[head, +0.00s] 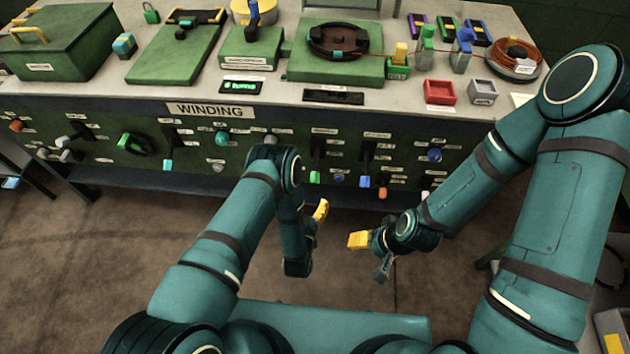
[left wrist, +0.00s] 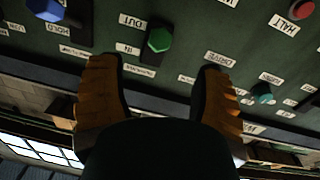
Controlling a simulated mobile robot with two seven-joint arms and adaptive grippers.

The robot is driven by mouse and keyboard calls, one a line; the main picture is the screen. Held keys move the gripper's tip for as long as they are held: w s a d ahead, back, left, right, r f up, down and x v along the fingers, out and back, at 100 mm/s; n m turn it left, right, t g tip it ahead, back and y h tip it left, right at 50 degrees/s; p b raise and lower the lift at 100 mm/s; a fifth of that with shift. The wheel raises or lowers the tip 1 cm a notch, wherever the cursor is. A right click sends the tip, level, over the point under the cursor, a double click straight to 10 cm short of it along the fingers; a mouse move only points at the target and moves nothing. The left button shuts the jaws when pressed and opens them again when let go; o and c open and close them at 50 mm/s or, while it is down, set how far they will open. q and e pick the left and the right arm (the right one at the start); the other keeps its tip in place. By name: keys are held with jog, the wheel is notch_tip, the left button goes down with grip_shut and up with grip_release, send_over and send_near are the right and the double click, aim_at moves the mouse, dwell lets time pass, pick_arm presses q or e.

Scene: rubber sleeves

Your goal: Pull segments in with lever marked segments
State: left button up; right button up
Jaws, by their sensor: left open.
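A lever with a green knob (head: 314,177) stands out from the front panel below the bench top. It also shows as a green knob (left wrist: 159,39) in the left wrist view, upside down, with plates reading OUT and IN beside it. The plate naming a segments lever is too small to read. My left gripper (head: 320,210) is in front of the panel near this lever. In the left wrist view its orange fingers (left wrist: 157,95) are spread and empty, with the green knob beyond the gap, apart from them. My right gripper (head: 368,252) hangs in free space; its finger gap is unclear.
A lever with a blue knob (head: 364,181) is right of the green one; in the wrist view a blue knob (left wrist: 47,9) is by a HOLD plate. A red knob (left wrist: 302,9) is by HALT. An orange knob (head: 383,193) and a teal knob (head: 221,138) are nearby.

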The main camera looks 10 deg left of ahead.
aim_at(315, 177)
pick_arm(q)
jog(key=w, duration=0.3)
jog(key=w+b, duration=0.1)
jog(key=w, duration=0.5)
jog(key=shift+w+d+r+b, duration=0.15)
jog(key=shift+w+d+b, duration=0.1)
jog(key=shift+d+b, duration=0.1)
